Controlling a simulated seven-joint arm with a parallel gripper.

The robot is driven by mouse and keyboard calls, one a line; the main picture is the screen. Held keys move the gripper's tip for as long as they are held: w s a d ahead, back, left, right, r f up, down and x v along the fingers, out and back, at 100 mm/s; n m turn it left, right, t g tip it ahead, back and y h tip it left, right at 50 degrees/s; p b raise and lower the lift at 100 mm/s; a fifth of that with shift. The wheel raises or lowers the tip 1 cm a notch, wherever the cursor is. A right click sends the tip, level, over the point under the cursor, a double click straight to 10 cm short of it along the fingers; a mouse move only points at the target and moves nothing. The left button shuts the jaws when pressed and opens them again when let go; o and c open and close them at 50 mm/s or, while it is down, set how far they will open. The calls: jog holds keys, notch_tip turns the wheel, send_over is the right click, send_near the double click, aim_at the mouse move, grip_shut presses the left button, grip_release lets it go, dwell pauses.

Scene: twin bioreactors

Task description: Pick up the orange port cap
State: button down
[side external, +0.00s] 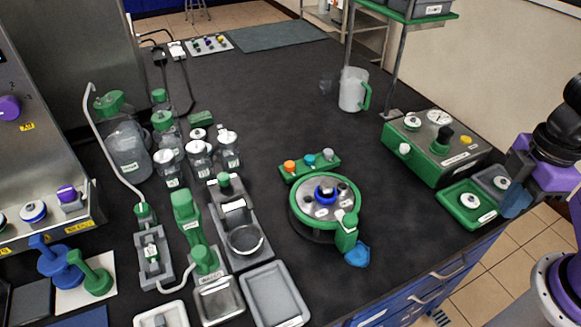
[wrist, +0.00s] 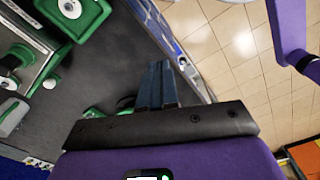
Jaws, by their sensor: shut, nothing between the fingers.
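The orange port cap (side external: 289,166) sits in the left place of a small green rack (side external: 310,168) in the middle of the bench, in the side external view. My gripper (side external: 515,202) is far to the right of the rack, over the bench's right edge by the green tray. In the wrist view its two dark fingers (wrist: 157,82) are together and empty. I cannot make out the orange cap in the wrist view.
A round green-rimmed vessel (side external: 324,205) stands just in front of the rack. A green control box (side external: 436,148) and a green tray (side external: 466,204) lie between the rack and my gripper. A clear jug (side external: 353,90) stands behind. Bottles (side external: 198,158) crowd the left; the bench's back middle is clear.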

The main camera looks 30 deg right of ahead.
dwell(0.4)
jog(key=c, duration=0.8)
grip_release()
jog(key=w+a+t+y, duration=0.2)
jog(key=w+a+t, duration=0.25)
jog(key=w, duration=1.15)
jog(key=w+a+t+y, duration=0.3)
jog(key=w+a, duration=0.2)
jog(key=w, duration=1.1)
jog(key=w+f+n+g+y, duration=0.1)
jog(key=w+f+n+y, duration=0.1)
jog(key=w+f+y, duration=0.3)
jog(key=n+g+y, duration=0.1)
jog(key=g+y, duration=0.1)
jog(key=g, duration=0.2)
send_near(291, 164)
jog(key=x, duration=0.3)
jog(key=shift+a+r, duration=0.25)
jog(key=shift+a, duration=0.05)
jog(key=shift+f+x, duration=0.15)
jog(key=shift+x, duration=1.2)
jog(key=shift+f+x, duration=0.15)
jog(key=shift+x, duration=1.25)
